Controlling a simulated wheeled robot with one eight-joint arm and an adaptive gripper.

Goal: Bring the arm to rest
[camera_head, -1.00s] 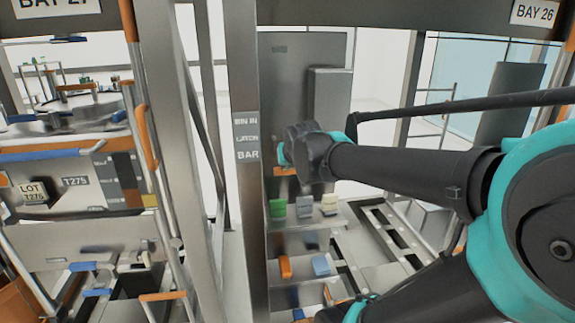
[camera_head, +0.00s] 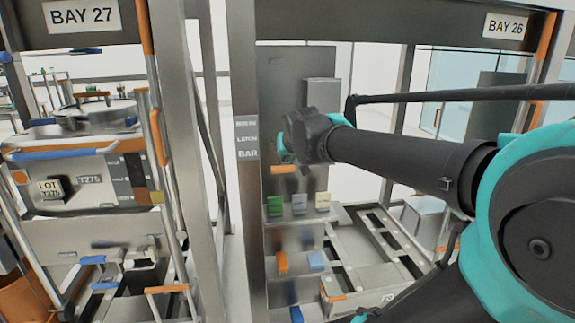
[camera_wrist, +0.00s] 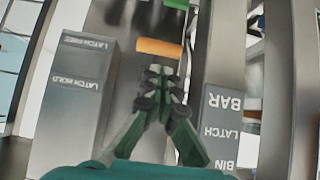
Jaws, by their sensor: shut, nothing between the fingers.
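My arm reaches in from the right in the head view, and its wrist end (camera_head: 310,137) is in front of a grey panel. The fingers are hidden there. In the wrist view my gripper (camera_wrist: 161,72) is shut with its green and black fingers together, and nothing is between the tips. The tips show close to an orange handle (camera_wrist: 158,47); I cannot tell whether they touch it. The orange handle also shows in the head view (camera_head: 284,170), just below the wrist.
A grey post (camera_head: 247,190) labelled LATCH BAR stands left of the wrist. Green (camera_head: 274,206), grey and cream blocks sit below it. A bay with a lot-labelled bin (camera_head: 75,180) is at left. A dark beam (camera_head: 390,27) crosses above. A grey box (camera_wrist: 75,90) flanks the gripper.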

